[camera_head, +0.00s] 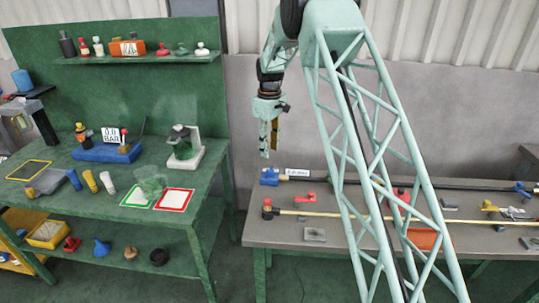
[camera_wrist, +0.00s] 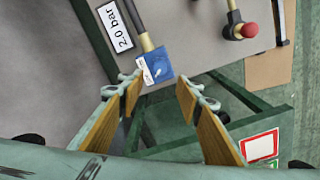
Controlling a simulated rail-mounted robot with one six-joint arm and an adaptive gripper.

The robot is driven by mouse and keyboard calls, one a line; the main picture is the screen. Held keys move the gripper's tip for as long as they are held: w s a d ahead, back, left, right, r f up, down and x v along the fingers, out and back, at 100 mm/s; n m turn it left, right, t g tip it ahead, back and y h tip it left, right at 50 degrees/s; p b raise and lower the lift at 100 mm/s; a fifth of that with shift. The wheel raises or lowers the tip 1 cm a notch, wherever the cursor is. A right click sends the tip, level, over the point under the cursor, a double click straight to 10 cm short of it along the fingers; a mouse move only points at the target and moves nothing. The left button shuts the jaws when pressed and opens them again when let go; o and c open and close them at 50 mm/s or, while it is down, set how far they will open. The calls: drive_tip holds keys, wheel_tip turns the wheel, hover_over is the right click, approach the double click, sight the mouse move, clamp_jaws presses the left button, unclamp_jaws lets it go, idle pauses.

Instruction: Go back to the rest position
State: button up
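My gripper (camera_head: 269,146) hangs with its fingers pointing down, above the left end of the grey bench (camera_head: 345,245). In the wrist view my gripper (camera_wrist: 163,84) has its two wood-coloured fingers spread apart with nothing between them. Beyond the fingertips is a blue block (camera_wrist: 154,66) on the end of a dark pipe at the bench edge. In the head view this blue block (camera_head: 269,177) sits below the fingers, apart from them. A white label (camera_wrist: 115,27) beside it reads "2.0 bar".
A green workbench (camera_head: 190,210) with a back panel and shelf stands at left, holding bottles, a blue block (camera_head: 108,153) and a red-framed card (camera_head: 174,199). A red-knobbed yellow pipe (camera_head: 330,215) lies along the grey bench. My arm's lattice link crosses the right side.

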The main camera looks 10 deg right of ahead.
drive_tip(key=shift+r, duration=0.25)
idle(0.3)
drive_tip(key=s+r+m+t, duration=0.2)
drive_tip(key=s+r+m, duration=0.2)
drive_tip(key=s+r, duration=2.6)
drive_tip(key=s+r+m+t, duration=0.1)
drive_tip(key=s+r, duration=0.1)
drive_tip(key=s, duration=0.8)
drive_tip(key=s+r+m, duration=0.1)
drive_tip(key=s+r, duration=0.1)
drive_tip(key=s, duration=0.7)
drive_tip(key=s+f+m+t+b, duration=0.1)
drive_tip(key=s+f, duration=0.3)
drive_tip(key=s, duration=1.6)
drive_tip(key=shift+m, duration=0.8)
drive_tip(key=shift+w+d+f, duration=0.1)
